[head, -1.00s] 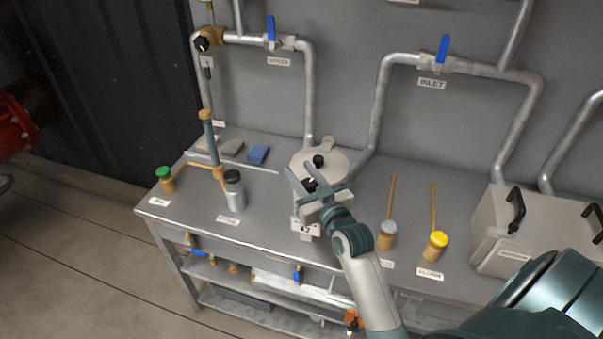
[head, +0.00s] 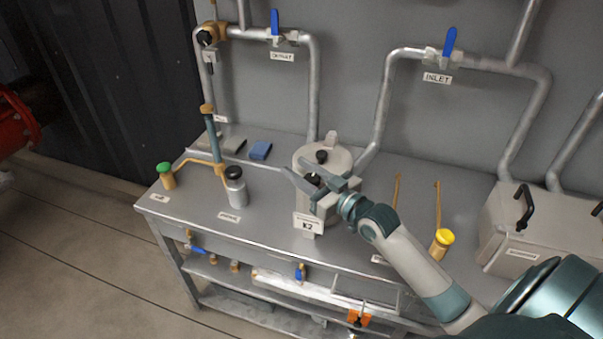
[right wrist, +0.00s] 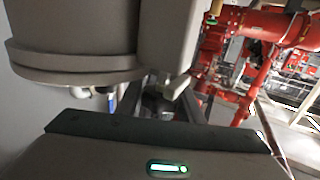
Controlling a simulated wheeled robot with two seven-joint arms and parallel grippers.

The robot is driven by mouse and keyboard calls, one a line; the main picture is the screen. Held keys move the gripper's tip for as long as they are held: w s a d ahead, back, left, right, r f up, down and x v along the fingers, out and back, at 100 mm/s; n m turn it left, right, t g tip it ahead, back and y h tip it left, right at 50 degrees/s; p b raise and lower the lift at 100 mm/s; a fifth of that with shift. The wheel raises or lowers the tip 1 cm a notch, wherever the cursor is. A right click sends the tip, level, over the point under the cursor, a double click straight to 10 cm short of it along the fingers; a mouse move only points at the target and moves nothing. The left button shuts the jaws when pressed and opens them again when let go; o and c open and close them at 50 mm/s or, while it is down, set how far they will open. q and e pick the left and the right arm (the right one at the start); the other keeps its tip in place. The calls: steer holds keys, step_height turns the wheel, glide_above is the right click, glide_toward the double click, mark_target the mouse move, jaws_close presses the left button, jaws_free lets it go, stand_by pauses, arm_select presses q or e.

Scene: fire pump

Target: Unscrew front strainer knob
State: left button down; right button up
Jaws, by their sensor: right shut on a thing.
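The strainer is a grey round pot (head: 338,163) with a lid, standing at the back middle of the bench, with a white K2 label on its front. Its black front knob (head: 314,180) sits at the near edge of the lid. My right gripper (head: 296,168) reaches in from the right and is shut on this knob, one finger on each side. In the right wrist view the grey strainer body (right wrist: 75,40) fills the upper left, and the fingers (right wrist: 165,103) close around a dark part beside it. My left gripper is not in view.
A second black knob (head: 321,157) stands farther back on the lid. Left are a grey bottle (head: 236,190) and a green-capped fitting (head: 165,175). Right are a yellow-capped fitting (head: 442,241) and a grey box (head: 530,230). Pipes with blue-handled valves (head: 449,42) run along the wall.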

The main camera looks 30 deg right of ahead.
steer(key=shift+r+n+y, duration=0.1)
steer(key=shift+n+y, duration=0.2)
steer(key=shift+y, duration=0.2)
steer(key=o, duration=0.8)
steer(key=shift+c, duration=0.2)
steer(key=shift+s, duration=0.1)
